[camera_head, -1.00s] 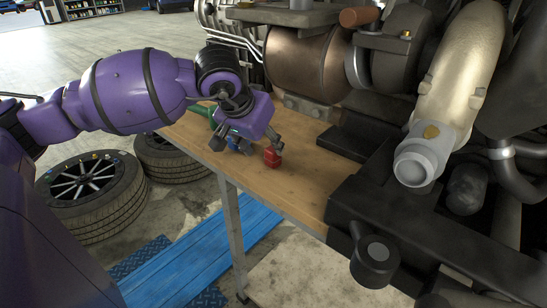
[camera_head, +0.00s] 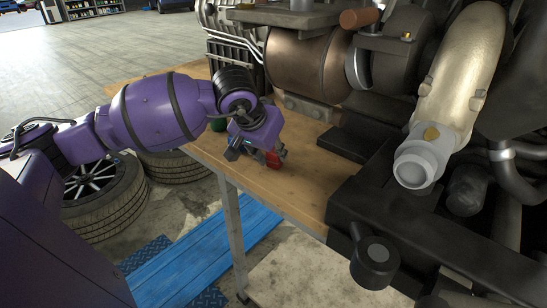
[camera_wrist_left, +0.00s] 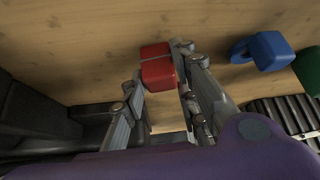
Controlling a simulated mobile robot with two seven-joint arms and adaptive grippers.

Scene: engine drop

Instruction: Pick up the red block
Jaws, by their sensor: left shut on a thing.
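The red block (camera_head: 272,160) is on the wooden table in the head view, at the tips of my left gripper (camera_head: 259,157). In the left wrist view the red block (camera_wrist_left: 157,66) sits between the two fingers of my left gripper (camera_wrist_left: 158,78), which are shut on it. I cannot tell whether it is lifted off the wood. My right gripper is not in view.
The wooden table (camera_head: 290,190) carries a blue object (camera_wrist_left: 265,50) and a green object (camera_wrist_left: 309,68) beside the left gripper. A large engine (camera_head: 310,65) stands behind and to the right. Tires (camera_head: 105,205) and a blue ramp (camera_head: 215,255) are on the floor.

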